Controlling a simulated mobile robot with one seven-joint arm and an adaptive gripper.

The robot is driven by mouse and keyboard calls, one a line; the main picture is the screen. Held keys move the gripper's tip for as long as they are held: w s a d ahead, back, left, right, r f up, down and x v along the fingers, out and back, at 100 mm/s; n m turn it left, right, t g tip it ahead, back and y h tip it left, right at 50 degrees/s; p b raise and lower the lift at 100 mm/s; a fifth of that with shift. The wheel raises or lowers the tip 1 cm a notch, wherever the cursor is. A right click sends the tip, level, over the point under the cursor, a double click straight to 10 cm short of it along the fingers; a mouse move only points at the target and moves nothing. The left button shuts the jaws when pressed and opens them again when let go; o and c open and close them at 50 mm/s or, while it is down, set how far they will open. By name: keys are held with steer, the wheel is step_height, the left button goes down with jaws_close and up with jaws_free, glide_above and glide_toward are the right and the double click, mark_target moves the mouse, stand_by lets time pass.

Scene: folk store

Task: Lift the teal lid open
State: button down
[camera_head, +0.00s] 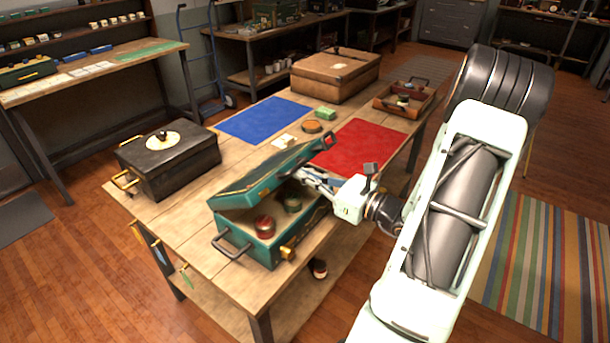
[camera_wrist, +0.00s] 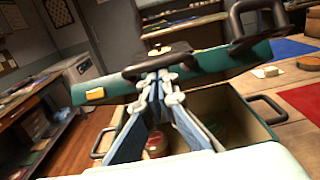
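The teal lid (camera_head: 262,178) is partly raised and tilted over the teal box (camera_head: 258,240). An open gap shows inside the box, with a red-topped tin (camera_head: 265,226) and a dark green tin (camera_head: 292,203) in it. My gripper (camera_head: 300,174) is at the raised edge of the lid. In the wrist view my gripper (camera_wrist: 160,76) has its fingertips close together at the dark handle (camera_wrist: 140,70) on the lid's edge (camera_wrist: 215,62). They appear shut on this handle; the exact contact is partly hidden by the fingers.
A black case (camera_head: 170,165) stands left of the teal box. Blue (camera_head: 262,119) and red (camera_head: 357,147) mats, a brown suitcase (camera_head: 336,74) and a wooden tray (camera_head: 420,107) lie farther back on the workbench (camera_head: 205,225). Small items sit between the mats.

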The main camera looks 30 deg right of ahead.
steer(key=shift+w+a+r+p, duration=0.2)
steer(key=shift+w+r+p, duration=0.2)
steer(key=shift+r, duration=0.2)
steer(key=shift+w+a+r+p, duration=0.15)
steer(key=shift+w+r+p, duration=0.15)
steer(key=shift+r+p, duration=0.25)
steer(key=v, duration=1.1)
stand_by(0.4)
steer(key=shift+f, duration=0.1)
stand_by(0.3)
